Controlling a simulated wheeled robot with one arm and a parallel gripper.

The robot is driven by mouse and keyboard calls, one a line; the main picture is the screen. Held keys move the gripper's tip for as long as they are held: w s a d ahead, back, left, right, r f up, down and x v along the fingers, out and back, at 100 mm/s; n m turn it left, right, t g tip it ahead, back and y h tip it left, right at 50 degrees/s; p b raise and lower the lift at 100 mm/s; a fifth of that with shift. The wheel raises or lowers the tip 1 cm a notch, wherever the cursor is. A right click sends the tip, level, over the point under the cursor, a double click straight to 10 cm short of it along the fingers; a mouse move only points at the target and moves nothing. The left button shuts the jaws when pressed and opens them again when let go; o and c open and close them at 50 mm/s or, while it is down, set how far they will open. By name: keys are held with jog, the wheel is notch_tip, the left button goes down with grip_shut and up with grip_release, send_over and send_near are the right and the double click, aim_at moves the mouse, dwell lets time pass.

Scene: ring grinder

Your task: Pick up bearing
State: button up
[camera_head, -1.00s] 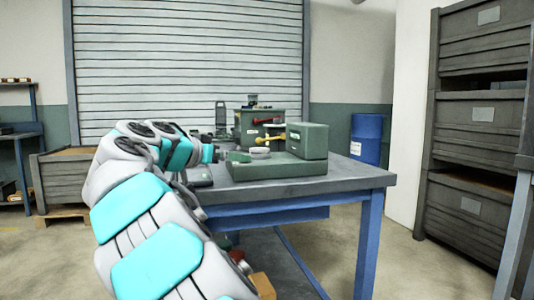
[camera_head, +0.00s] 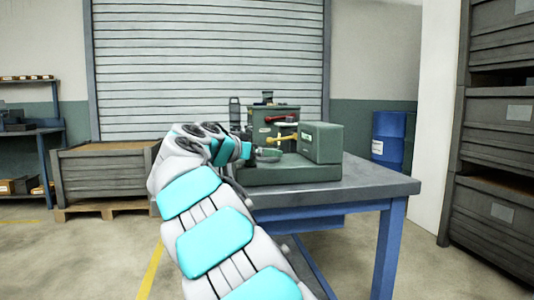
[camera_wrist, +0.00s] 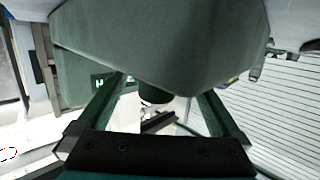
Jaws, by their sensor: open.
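The green ring grinder (camera_head: 290,173) stands on the workbench, with its box-shaped housing (camera_head: 322,143) at the right end of its base. A small grey round part (camera_head: 269,152), which looks like the bearing, sits at the left of the housing, partly hidden by my gripper. My gripper (camera_head: 258,153) is beside that part, low over the grinder base. In the wrist view my gripper (camera_wrist: 160,88) has its two green fingers wide apart. A large grey-green block (camera_wrist: 165,40) fills the top of that view. A short dark cylinder (camera_wrist: 154,94) shows between the fingers; I cannot make out the bearing there.
Another green machine (camera_head: 262,122) stands behind. The workbench top (camera_head: 375,182) is clear at the right front. A blue barrel (camera_head: 388,138) stands beyond the bench.

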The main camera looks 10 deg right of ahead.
jog(key=shift+w+d+f, duration=0.15)
jog(key=shift+w+d, duration=0.3)
jog(key=shift+w, duration=0.05)
jog(key=shift+c, duration=0.2)
jog(key=c, duration=1.5)
